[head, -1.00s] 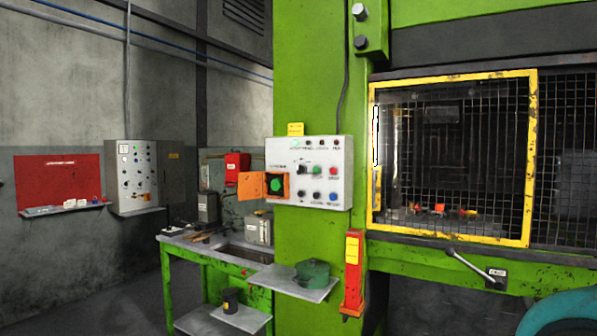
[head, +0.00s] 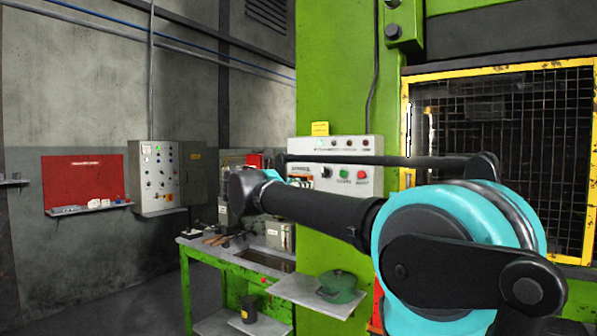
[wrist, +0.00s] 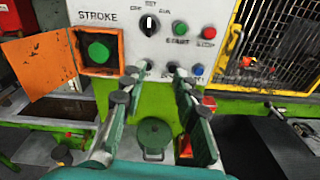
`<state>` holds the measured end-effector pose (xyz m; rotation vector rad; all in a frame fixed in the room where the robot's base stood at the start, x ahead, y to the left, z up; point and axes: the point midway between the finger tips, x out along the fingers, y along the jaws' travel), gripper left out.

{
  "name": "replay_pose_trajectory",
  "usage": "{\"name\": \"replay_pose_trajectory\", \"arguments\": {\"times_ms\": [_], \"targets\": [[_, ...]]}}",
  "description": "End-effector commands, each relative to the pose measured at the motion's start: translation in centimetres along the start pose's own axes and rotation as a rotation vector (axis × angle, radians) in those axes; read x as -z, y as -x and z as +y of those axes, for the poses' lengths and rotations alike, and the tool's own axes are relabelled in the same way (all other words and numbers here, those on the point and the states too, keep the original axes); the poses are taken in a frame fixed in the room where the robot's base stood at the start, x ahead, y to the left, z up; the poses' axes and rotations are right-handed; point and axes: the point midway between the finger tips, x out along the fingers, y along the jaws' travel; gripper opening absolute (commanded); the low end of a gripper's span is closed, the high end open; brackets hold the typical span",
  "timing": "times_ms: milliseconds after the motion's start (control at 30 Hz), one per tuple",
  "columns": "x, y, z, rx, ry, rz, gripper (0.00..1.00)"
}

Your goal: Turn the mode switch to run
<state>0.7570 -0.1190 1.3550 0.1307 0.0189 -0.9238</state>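The mode switch (wrist: 149,25) is a round black knob with a white pointer mark on the grey control panel (wrist: 190,14). In the wrist view the mark stands about upright, toward the middle label of three small labels, which are hard to read. In the head view the knob (head: 326,172) shows small, just above my arm. My gripper (wrist: 158,70) is open and empty, its fingers spread below the switch in the picture and apart from it. In the head view my arm covers the panel's lower part, and my fingers cannot be made out.
An open orange cover (wrist: 45,64) swings out left of the green STROKE button (wrist: 98,52). Green and red buttons sit right of the switch. A green pot (wrist: 154,138) stands on a shelf below. The yellow-framed mesh guard (head: 500,68) is to the right.

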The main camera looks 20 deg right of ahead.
Motion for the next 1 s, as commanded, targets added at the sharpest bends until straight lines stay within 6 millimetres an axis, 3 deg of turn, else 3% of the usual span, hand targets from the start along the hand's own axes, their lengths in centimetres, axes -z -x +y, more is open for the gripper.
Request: {"name": "replay_pose_trajectory", "arguments": {"times_ms": [100,333,1000], "targets": [[-2.8,0.5,1.1,-0.015,0.086,-0.058,0.30],[-3.5,-1.3,1.3,-0.014,0.109,-0.074,0.30],[-4.3,-14.0,1.4,-0.014,0.106,-0.072,0.30]]}}
